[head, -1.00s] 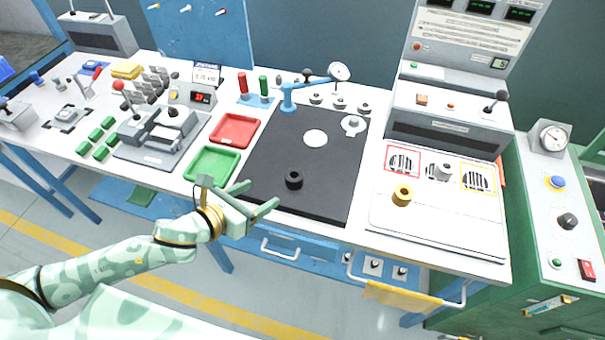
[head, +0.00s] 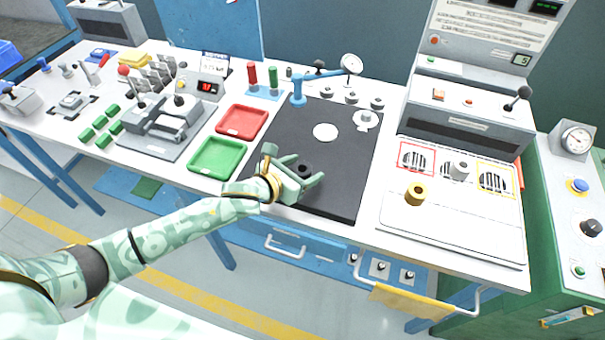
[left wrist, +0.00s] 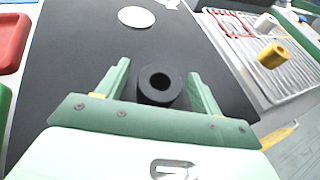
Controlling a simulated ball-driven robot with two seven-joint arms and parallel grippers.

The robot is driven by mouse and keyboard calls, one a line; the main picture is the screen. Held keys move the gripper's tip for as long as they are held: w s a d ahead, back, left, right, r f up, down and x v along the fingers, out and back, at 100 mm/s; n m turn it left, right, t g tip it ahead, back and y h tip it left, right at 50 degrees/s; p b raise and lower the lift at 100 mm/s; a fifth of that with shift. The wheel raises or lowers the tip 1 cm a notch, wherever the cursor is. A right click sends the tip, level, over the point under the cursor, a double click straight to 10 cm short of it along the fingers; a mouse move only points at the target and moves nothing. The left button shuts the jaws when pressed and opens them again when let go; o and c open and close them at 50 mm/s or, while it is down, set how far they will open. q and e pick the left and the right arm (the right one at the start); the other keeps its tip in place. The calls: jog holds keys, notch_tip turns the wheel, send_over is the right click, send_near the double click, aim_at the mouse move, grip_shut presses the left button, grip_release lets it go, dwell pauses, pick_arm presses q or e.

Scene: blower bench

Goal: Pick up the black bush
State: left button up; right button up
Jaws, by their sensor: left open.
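The black bush (head: 305,169) is a short dark ring standing upright on the black mat (head: 341,184), near the mat's front edge. My left gripper (head: 299,170) is open, with one finger on either side of the bush in the head view. In the left wrist view, the bush (left wrist: 159,86) stands between the two open fingers (left wrist: 158,80), with a visible gap on each side; its central hole faces up. I cannot tell how high the fingers are above the mat. My right gripper is not in view.
A green tray (head: 192,158) and a red tray (head: 222,122) stand left of the mat. A blue stand with a dial gauge (head: 351,64) is at the mat's back.

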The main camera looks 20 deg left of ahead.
pick_arm(q)
jog(key=shift+x, duration=1.05)
jog(key=shift+s, duration=0.1)
jog(key=c, duration=1.2)
jog(key=shift+c, duration=0.2)
